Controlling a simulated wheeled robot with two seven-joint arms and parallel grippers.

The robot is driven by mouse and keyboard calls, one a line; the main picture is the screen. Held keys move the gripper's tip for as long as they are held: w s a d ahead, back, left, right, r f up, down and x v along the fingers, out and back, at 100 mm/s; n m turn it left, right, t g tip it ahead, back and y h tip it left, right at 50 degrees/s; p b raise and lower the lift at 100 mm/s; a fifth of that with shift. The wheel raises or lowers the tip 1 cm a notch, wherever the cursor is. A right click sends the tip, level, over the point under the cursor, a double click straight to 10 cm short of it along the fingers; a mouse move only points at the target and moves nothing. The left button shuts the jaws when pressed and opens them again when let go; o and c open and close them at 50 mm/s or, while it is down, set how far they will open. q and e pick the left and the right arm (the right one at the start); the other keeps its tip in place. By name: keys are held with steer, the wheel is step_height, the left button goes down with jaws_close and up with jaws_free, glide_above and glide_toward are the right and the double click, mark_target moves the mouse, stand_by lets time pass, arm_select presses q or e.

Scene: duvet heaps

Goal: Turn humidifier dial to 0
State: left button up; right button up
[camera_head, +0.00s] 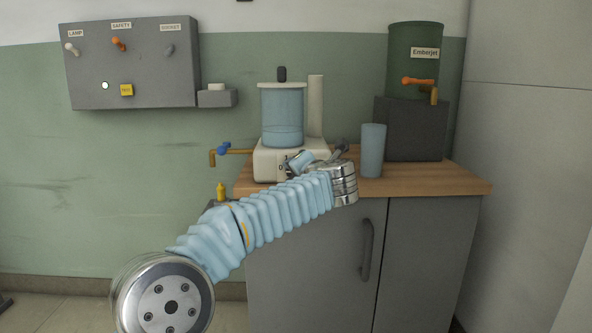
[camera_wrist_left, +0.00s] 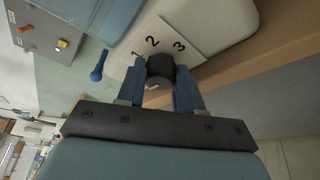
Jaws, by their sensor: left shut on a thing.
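The humidifier stands on the wooden counter, with a light blue tank (camera_head: 282,118) on a cream base (camera_head: 263,160). Its dial (camera_wrist_left: 160,66) is a dark round knob on a white plate (camera_wrist_left: 190,42), where 1, 2 and 3 show in the left wrist view. A 0 shows at the plate's left in the head view. My left gripper (camera_wrist_left: 161,78) is shut on the dial, one finger on each side. It also shows in the head view (camera_head: 298,162), covering the dial there. A pale mark shows on the knob, but I cannot tell which number it points to. My right gripper is not in view.
A light blue cup (camera_head: 372,150) stands just right of my left wrist. A green Emberjet tank (camera_head: 414,65) with an orange tap sits on a dark block (camera_head: 412,128). A blue-handled tap (camera_head: 224,148) juts left. A grey switch panel (camera_head: 133,65) hangs on the wall.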

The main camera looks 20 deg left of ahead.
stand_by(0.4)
arm_select(q)
steer(key=shift+f+n, duration=0.1)
steer(key=shift+n, duration=0.2)
steer(key=o, duration=1)
steer(key=shift+o, duration=0.2)
steer(key=v, duration=1.3)
steer(key=shift+s+r+b, duration=0.25)
steer(key=shift+s+b, duration=0.05)
steer(key=shift+s, duration=0.05)
steer(key=shift+w+d+f, duration=0.1)
steer(key=shift+d, duration=0.05)
